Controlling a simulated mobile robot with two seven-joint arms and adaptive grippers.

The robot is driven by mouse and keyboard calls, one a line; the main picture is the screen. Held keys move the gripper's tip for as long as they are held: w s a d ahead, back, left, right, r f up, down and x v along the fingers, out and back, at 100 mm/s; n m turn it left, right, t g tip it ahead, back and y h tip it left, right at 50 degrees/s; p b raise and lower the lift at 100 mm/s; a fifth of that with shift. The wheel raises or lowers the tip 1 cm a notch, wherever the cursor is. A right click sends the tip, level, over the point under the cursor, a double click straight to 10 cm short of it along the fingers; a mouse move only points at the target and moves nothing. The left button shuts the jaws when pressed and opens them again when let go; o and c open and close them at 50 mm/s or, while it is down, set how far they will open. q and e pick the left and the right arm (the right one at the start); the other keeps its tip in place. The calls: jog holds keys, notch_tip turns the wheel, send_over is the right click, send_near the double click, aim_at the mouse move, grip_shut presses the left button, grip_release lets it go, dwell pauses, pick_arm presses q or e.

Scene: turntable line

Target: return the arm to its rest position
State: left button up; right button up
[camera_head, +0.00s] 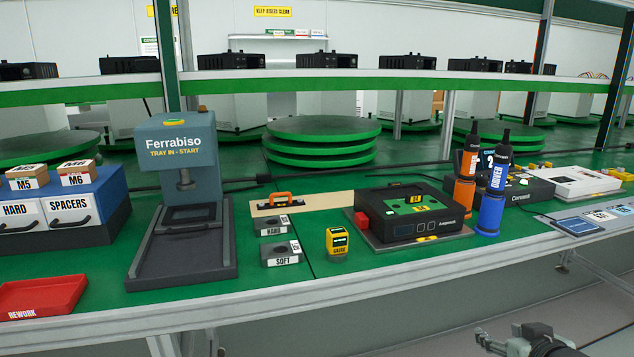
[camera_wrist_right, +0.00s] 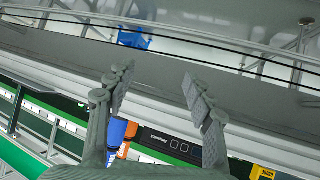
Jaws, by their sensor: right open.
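My right gripper (camera_head: 510,342) shows at the bottom right of the head view, below and in front of the bench's front edge. In the right wrist view its two fingers (camera_wrist_right: 158,90) are spread apart with nothing between them. The bench (camera_head: 400,262) lies beyond the gripper, and the gripper is apart from it. My left gripper is in neither view.
On the bench stand a Ferrabiso press (camera_head: 183,140), a black turntable unit (camera_head: 410,215), blue (camera_head: 491,205) and orange (camera_head: 466,180) drivers, a yellow gauge (camera_head: 337,241) and a red rework tray (camera_head: 40,296). The floor (camera_head: 420,325) before the bench looks clear.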

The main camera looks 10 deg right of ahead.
jog(key=s+a+f+n+g, duration=0.1)
jog(key=s+a+f+g, duration=0.1)
jog(key=s+a+f, duration=0.3)
jog(key=s+a+f+n+g+y+p, duration=0.1)
jog(key=s+a+f+g, duration=0.2)
jog(key=s+a+f, duration=0.3)
jog(key=s+a+f+n+g+y, duration=0.1)
jog(key=s+a+f+g, duration=0.2)
jog(key=f, duration=0.9)
jog(key=s+a, duration=0.2)
jog(key=shift+s+a+f+n+p, duration=0.15)
jog(key=shift+s+f+n+p, duration=0.2)
jog(key=shift+n+p, duration=0.05)
